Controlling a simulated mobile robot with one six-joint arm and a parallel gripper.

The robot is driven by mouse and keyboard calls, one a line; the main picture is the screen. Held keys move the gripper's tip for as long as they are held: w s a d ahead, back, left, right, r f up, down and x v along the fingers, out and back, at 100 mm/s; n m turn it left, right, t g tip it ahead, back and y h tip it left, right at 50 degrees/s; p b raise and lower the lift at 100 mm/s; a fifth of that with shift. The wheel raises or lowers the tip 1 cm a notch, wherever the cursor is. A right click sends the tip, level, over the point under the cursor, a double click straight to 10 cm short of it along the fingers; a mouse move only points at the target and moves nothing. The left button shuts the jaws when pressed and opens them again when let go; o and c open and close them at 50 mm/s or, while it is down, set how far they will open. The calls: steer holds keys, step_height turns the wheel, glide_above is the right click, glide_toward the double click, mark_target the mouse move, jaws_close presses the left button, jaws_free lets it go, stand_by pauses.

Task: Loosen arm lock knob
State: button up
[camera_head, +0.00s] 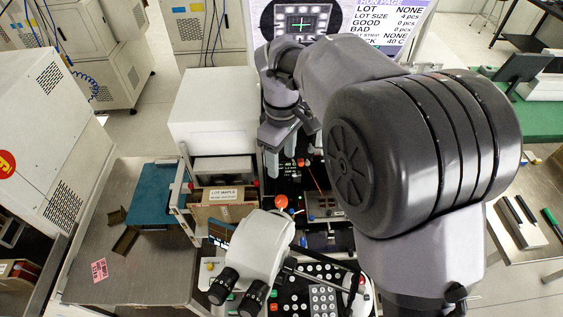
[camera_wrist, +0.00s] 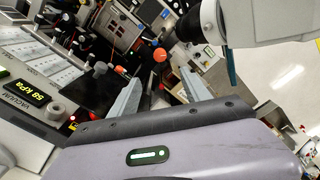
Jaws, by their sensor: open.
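My gripper (camera_head: 281,162) hangs over the bonding machine in the head view, fingers pointing down. In the wrist view my gripper (camera_wrist: 161,75) shows two grey fingers well apart with nothing held between them. A round orange-red knob (camera_head: 281,201) stands just in front of the fingers in the head view. A round orange knob (camera_wrist: 160,55) shows just beyond the fingertips in the wrist view, apart from them. A smaller orange knob (camera_wrist: 121,70) lies left of it. I cannot tell for certain which of these is the arm lock knob.
The microscope head (camera_head: 258,245) stands at the front of the machine, near the button panel (camera_head: 322,285). A cardboard box (camera_head: 224,207) is to the left. A monitor (camera_head: 345,25) stands behind. In the wrist view a vacuum readout (camera_wrist: 24,93) and a grey dial (camera_wrist: 55,110) are at left.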

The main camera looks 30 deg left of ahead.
steer(key=m+b, duration=0.2)
steer(key=m, duration=0.1)
steer(key=m+b, duration=0.8)
steer(key=m, duration=0.6)
glide_toward(281, 199)
step_height(281, 199, down, 9)
steer(key=shift+r, duration=0.15)
steer(key=shift+d, duration=0.1)
jaws_close()
steer(key=shift+r, duration=0.1)
